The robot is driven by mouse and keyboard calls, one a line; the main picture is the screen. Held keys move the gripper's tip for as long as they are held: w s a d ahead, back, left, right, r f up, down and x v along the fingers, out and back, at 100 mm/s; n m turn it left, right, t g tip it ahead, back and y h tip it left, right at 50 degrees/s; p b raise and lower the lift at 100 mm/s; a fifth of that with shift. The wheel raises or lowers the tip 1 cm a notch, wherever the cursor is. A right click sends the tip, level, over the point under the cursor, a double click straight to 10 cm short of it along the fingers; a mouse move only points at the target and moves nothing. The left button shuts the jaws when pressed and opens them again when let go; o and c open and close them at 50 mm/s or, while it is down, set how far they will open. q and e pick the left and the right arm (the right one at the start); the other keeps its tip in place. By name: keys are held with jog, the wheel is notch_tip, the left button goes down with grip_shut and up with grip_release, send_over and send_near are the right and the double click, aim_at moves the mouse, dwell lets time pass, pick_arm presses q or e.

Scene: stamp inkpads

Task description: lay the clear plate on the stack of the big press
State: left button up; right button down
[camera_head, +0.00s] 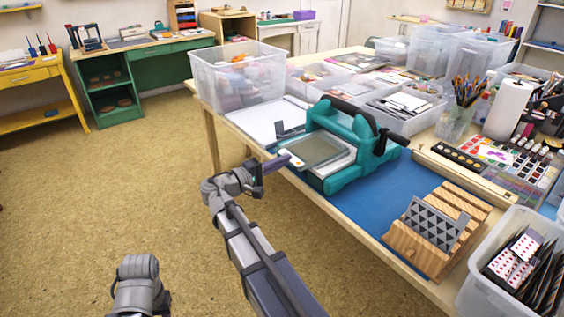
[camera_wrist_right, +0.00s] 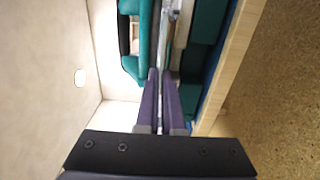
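The clear plate (camera_head: 318,148) is a greyish see-through sheet at the press's open left side. It lies over the pale stack (camera_head: 342,163); I cannot tell whether they touch. My right gripper (camera_head: 290,158) reaches in from the left with purple fingers at the plate's near left edge. In the right wrist view the fingers (camera_wrist_right: 160,75) are close together on the plate's thin edge. A grey part of my left arm shows at bottom left; its gripper is out of view.
A wooden rack (camera_head: 415,245) with a grey patterned piece is at front right. A clear bin (camera_head: 240,72) stands at the back left, and a bin of cards (camera_head: 490,285) at bottom right. Blue mat (camera_head: 375,215) is bare before the press.

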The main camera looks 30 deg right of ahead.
jog(key=shift+f, duration=0.2)
dwell(0.3)
jog(key=c, duration=1)
grip_release()
jog(key=shift+a, duration=0.15)
jog(key=shift+s+a, duration=0.2)
jog(key=shift+a, duration=2.15)
jog(key=shift+s+a, duration=0.2)
jog(key=shift+a, duration=1.75)
jog(key=shift+s+a, duration=0.15)
jog(key=shift+a, duration=1.8)
